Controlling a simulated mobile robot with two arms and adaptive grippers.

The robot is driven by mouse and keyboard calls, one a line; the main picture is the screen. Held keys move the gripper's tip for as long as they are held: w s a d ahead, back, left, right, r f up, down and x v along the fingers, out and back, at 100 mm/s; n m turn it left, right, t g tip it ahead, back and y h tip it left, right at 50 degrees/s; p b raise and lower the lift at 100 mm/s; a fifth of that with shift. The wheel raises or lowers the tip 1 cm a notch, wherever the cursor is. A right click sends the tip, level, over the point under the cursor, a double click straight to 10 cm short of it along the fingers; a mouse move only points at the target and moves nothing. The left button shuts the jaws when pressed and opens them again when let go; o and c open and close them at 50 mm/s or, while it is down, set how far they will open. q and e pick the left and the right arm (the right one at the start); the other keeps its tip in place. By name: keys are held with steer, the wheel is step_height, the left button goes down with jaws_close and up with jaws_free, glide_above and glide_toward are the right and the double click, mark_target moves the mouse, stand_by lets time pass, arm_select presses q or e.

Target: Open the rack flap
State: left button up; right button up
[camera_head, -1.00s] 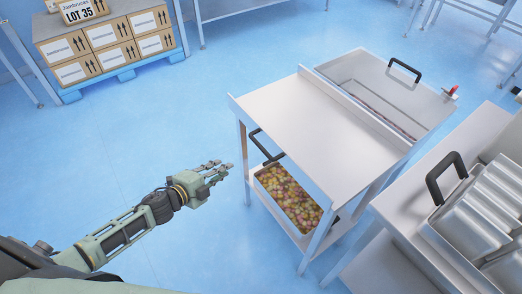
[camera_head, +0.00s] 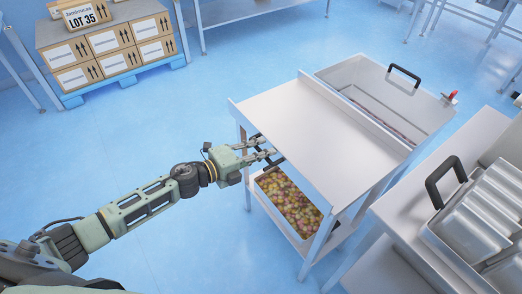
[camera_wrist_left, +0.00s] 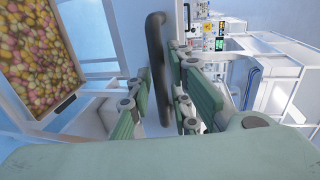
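The steel rack (camera_head: 318,137) stands in the middle of the head view. A black handle (camera_head: 264,146) is at its left side, above the tray of candies (camera_head: 290,203) on the lower shelf. I cannot make out a separate flap panel. My left gripper (camera_head: 272,155) is at this handle and partly covers it. In the left wrist view the handle (camera_wrist_left: 156,60) stands upright between the spread green fingers (camera_wrist_left: 165,95); the fingers are open around it, and I cannot tell whether either touches it. My right gripper is not in view.
A deep steel bin (camera_head: 375,85) with a black handle adjoins the rack's far side. A side table (camera_head: 415,190) with steel trays (camera_head: 480,215) stands at the right. Boxes on a pallet (camera_head: 110,45) are at upper left. The blue floor between is free.

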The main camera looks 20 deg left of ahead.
arm_select(q)
steer(key=c, duration=0.4)
jaws_close()
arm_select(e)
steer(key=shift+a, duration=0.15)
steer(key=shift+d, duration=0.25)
arm_select(q)
steer(key=shift+f, duration=0.1)
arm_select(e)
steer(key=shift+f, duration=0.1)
